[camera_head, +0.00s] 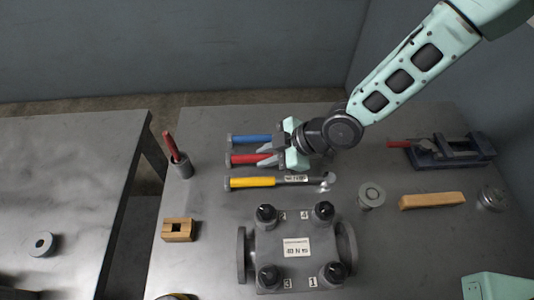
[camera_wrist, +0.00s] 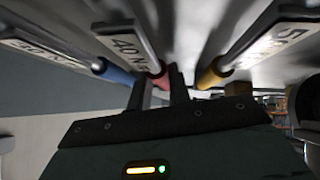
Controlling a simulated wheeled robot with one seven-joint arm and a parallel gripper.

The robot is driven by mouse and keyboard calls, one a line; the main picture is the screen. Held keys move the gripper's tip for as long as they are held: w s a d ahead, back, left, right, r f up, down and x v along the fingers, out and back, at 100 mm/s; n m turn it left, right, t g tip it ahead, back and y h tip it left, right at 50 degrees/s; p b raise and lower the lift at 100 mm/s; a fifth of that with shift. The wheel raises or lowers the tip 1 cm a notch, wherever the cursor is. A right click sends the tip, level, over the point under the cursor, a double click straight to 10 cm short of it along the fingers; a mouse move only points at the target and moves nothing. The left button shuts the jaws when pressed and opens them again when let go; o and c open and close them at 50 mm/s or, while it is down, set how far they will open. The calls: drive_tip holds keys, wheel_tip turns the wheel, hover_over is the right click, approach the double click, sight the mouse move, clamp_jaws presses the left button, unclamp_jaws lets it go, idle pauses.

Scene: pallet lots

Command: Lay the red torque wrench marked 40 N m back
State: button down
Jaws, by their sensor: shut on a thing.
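The red torque wrench lies between a blue and a yellow one, its red handle (camera_head: 245,159) pointing left in the head view. My gripper (camera_head: 269,154) reaches in from the right and is shut on this red wrench. In the wrist view the red handle (camera_wrist: 161,79) is between my fingers, and the label (camera_wrist: 127,45) reads 40 N, the rest cut off. My wrist and gripper hide the wrench's right part in the head view. I cannot tell whether it touches the table or is slightly raised.
The blue wrench (camera_head: 250,139) and yellow wrench (camera_head: 252,183) lie close on either side. A flanged block (camera_head: 297,270) with several black-topped bolts stands in front. A red-handled tool (camera_head: 171,146) stands in a cup at left. A vise (camera_head: 455,153) and wooden bar (camera_head: 432,201) are at right.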

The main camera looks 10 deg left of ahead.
drive_tip(key=shift+f, duration=0.2)
drive_tip(key=c, duration=1.2)
unclamp_jaws()
drive_tip(key=p+v, duration=0.2)
drive_tip(key=v, duration=1.5)
drive_tip(key=shift+d+r, duration=0.15)
drive_tip(key=shift+d, duration=0.05)
drive_tip(key=shift+s, duration=0.1)
